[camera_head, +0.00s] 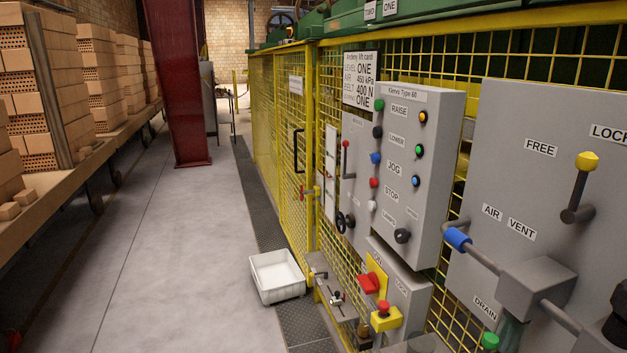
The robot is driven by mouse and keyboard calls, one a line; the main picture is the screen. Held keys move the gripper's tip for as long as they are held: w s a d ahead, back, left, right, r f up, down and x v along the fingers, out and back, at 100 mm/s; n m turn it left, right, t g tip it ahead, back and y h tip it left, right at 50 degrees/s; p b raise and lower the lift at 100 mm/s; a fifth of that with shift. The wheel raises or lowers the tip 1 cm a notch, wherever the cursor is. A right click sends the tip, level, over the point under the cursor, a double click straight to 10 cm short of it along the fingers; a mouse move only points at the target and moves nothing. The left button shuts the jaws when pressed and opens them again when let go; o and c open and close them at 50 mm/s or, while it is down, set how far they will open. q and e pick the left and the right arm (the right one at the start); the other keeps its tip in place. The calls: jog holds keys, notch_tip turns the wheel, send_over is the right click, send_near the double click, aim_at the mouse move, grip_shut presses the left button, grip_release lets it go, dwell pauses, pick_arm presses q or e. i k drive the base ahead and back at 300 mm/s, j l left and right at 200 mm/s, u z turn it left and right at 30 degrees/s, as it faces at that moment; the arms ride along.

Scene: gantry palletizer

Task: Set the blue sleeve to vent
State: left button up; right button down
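The blue sleeve (458,239) sits near the outer end of a grey lever (484,257) at the right of the head view. The lever runs from a grey valve block (540,284) up and to the left. The sleeve is left of and below the AIR label (492,212). The VENT label (522,229) is further right, above the block. I cannot tell from this angle exactly which setting the lever points at. Neither of my grippers shows in the view.
A yellow-topped lever (580,185) stands by the FREE and LOCK labels. A green knob (490,341) sits below near DRAIN. A button box (408,160) and a red-handled switch (371,283) are to the left. A white bin (277,290) lies on the floor; the aisle is clear.

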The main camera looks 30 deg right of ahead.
aim_at(456, 238)
jog(key=z, duration=1)
jog(key=k+z, duration=0.1)
jog(key=z, duration=0.35)
jog(key=j+z, duration=0.1)
jog(key=z, duration=0.9)
jog(key=k+l, duration=0.05)
